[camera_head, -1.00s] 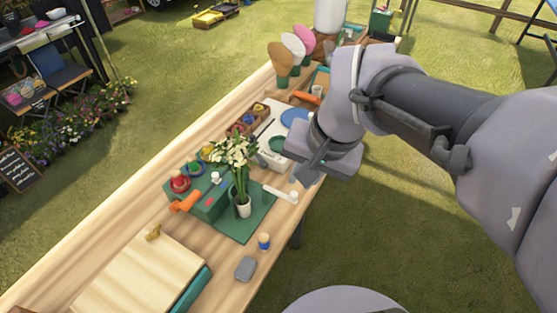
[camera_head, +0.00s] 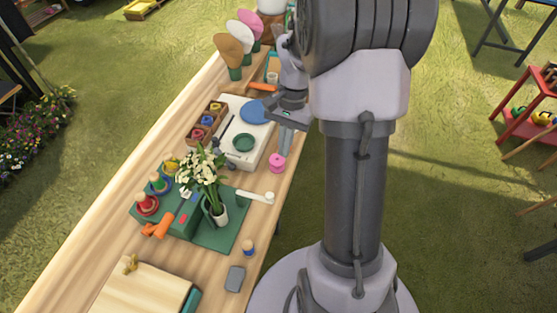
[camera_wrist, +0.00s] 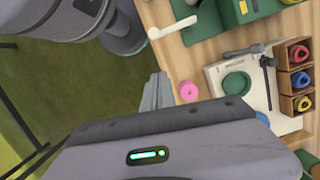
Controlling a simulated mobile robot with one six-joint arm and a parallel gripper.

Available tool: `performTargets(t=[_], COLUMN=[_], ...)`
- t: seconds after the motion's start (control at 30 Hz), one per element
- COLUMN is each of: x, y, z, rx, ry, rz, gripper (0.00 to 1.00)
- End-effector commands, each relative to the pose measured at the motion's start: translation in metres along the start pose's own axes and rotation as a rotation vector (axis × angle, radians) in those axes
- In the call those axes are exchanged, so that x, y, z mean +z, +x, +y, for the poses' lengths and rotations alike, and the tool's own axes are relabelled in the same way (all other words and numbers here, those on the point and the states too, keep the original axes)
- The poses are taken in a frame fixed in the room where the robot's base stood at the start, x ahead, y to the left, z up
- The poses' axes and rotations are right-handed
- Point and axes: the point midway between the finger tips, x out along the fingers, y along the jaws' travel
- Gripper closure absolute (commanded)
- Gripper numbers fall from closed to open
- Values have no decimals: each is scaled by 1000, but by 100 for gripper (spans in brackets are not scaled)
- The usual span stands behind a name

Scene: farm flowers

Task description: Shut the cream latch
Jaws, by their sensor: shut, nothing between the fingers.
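The cream latch (camera_head: 256,196) is a pale bar with a round knob at its outer end. The join between latch and box is partly hidden by flowers in the head view.
A pink spool (camera_head: 277,162) stands between my gripper and the latch. A white board with a green ring (camera_head: 243,142) lies beyond. A small blue-and-wood figure (camera_head: 248,247) stands nearer.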

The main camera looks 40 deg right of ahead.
Motion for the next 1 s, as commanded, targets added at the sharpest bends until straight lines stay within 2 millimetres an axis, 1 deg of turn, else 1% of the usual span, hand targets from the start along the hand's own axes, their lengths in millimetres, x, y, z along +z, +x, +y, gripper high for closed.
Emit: performTargets(t=[0.03,0.1,0.3,0.37,0.5,0.6,0.73,1.0], x=[0,0,0,0,22,32,37,38], y=[15,31,75,87,94,96,97,97], z=[0,0,0,0,0,0,0,0], rx=[2,1,1,1,0,0,-1,0], ry=[0,0,0,1,-1,-1,0,1], rz=[-3,-3,-2,-3,0,0,-1,-1], gripper=[100,100,100,100,100,100,100,100])
